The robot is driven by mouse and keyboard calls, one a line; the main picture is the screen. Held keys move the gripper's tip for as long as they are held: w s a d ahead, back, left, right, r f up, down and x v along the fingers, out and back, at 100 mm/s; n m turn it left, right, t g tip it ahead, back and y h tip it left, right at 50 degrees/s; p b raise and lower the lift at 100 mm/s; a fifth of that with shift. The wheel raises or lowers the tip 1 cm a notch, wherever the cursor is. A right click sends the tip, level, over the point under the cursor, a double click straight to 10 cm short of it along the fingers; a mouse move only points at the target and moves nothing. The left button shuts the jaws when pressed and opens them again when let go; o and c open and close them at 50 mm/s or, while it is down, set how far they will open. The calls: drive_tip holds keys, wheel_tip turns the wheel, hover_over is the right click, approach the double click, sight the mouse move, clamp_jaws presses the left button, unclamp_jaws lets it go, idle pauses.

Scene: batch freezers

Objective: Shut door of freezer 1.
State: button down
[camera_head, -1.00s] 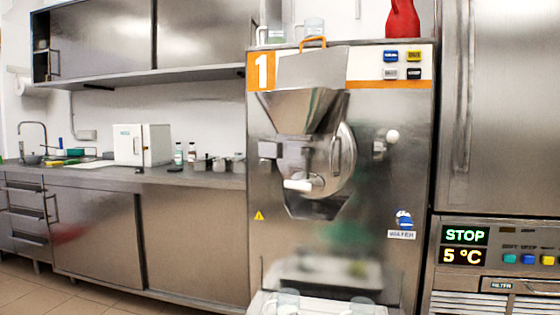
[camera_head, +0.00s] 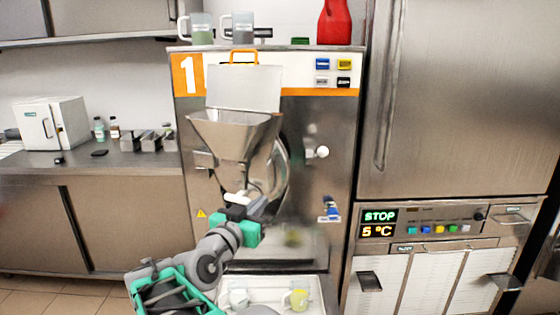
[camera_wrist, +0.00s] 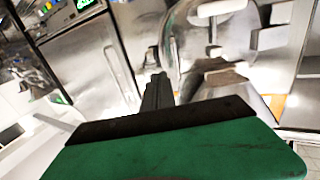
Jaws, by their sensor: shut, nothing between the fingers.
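Freezer 1 (camera_head: 335,125) is a steel cabinet with an orange band and a white "1". Its rounded metal door (camera_head: 279,170) is on the front, partly hidden by the steel hopper (camera_head: 233,135). I cannot tell how far it stands from the cabinet. A white handle (camera_head: 257,207) sits low on the door assembly, and a white knob (camera_head: 322,152) is on the cabinet to the right. My gripper (camera_head: 236,208) is shut and empty, just below the hopper by the handle; contact is unclear. The wrist view shows its dark fingers (camera_wrist: 157,92) together, with metal door parts beyond.
A white tray (camera_head: 318,290) with cups is below the freezer front. A counter (camera_head: 100,163) with a white box (camera_head: 52,122) is at left. Jugs and a red bottle (camera_head: 340,22) stand on top.

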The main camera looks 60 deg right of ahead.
sight(285, 178)
drive_tip(key=d, duration=0.4)
drive_tip(key=d+p, duration=0.1)
drive_tip(key=d, duration=0.4)
drive_tip(key=w+d+p, duration=0.1)
drive_tip(key=d, duration=0.4)
drive_tip(key=shift+f, duration=0.25)
drive_tip(key=shift+s+a, duration=0.1)
drive_tip(key=shift+a, duration=0.05)
drive_tip(key=shift+r, duration=0.1)
